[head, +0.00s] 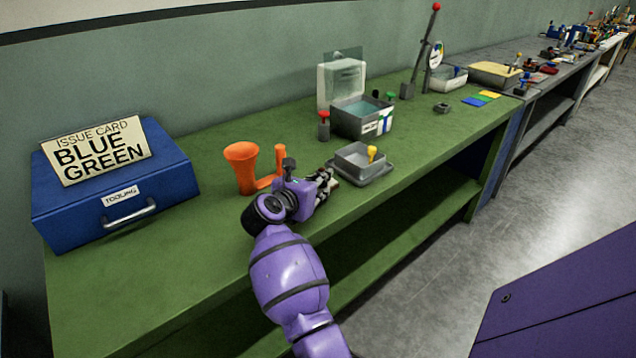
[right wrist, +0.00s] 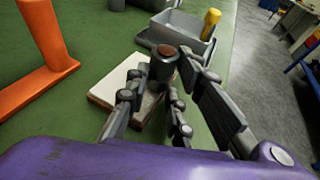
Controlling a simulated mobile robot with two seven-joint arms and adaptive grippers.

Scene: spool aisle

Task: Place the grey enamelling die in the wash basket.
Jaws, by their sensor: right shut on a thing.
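My right gripper (right wrist: 160,85) is shut on a grey cylindrical die (right wrist: 163,64) with a brown top. A white block (right wrist: 108,82) lies on the bench just below and beside it; whether the die touches it I cannot tell. In the head view my right gripper (head: 328,182) is at the bench's front edge, and its fingers hide the die. The basket (right wrist: 180,27) also shows in the right wrist view. My left gripper is out of view.
An orange fixture (head: 242,168) stands left of the gripper. Behind are a red-topped piece (head: 323,124) and a grey tub (head: 350,125) with a coloured label. A blue tooling box (head: 110,190) bears a BLUE GREEN card (head: 97,152).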

